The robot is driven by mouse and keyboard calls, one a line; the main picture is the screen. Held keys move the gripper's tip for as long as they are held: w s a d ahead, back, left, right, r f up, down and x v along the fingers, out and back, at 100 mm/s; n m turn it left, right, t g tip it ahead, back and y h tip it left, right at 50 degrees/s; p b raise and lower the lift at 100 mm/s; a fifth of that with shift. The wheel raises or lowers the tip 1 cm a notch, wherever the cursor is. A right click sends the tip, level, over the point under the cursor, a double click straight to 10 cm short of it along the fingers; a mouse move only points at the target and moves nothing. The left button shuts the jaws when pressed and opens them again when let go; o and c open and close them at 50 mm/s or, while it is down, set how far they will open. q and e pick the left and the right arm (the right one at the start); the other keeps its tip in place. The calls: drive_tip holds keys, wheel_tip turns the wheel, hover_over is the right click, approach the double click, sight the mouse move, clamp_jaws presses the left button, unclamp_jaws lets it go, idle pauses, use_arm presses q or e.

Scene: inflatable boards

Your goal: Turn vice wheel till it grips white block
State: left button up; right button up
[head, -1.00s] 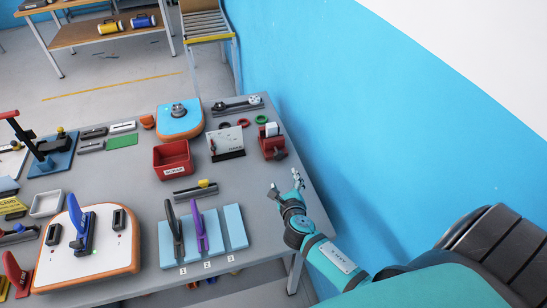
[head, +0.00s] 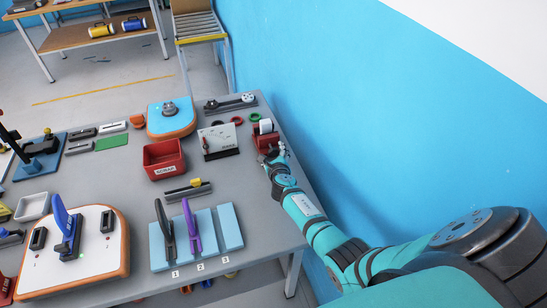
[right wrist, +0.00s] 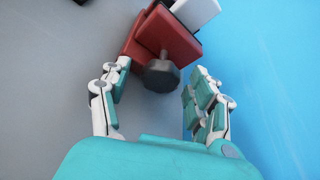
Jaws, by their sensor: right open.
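The red vice (head: 262,141) stands near the right edge of the grey table, at the back, with the white block (head: 266,126) at its top. In the right wrist view the red vice (right wrist: 165,42) has a dark knobbed wheel (right wrist: 162,74) on its near side, and the white block (right wrist: 196,12) shows at the top edge. My right gripper (head: 274,155) is at the near side of the vice. In the right wrist view its open fingers (right wrist: 160,85) stand on either side of the wheel, apart from it. My left gripper is not in view.
Beside the vice are a white panel on a dark base (head: 220,142), a red bin (head: 164,159) and green and red rings (head: 254,117). The blue wall (head: 350,120) is close on the right. Blue numbered pads (head: 230,228) lie nearer.

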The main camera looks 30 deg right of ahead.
drive_tip(key=shift+w, duration=0.1)
drive_tip(key=c, duration=1.1)
drive_tip(key=shift+c, duration=0.2)
drive_tip(key=shift+d, duration=0.1)
drive_tip(key=shift+r+m+p, duration=0.1)
drive_tip(key=shift+m+p, duration=0.3)
drive_tip(key=shift+p, duration=0.1)
drive_tip(key=shift+d+m+y+p, duration=0.15)
drive_tip(key=shift+m+y+p, duration=0.25)
drive_tip(key=shift+m+y, duration=0.35)
drive_tip(key=shift+m+t+y, duration=0.3)
drive_tip(key=shift+m+y, duration=0.55)
drive_tip(key=shift+m, duration=0.3)
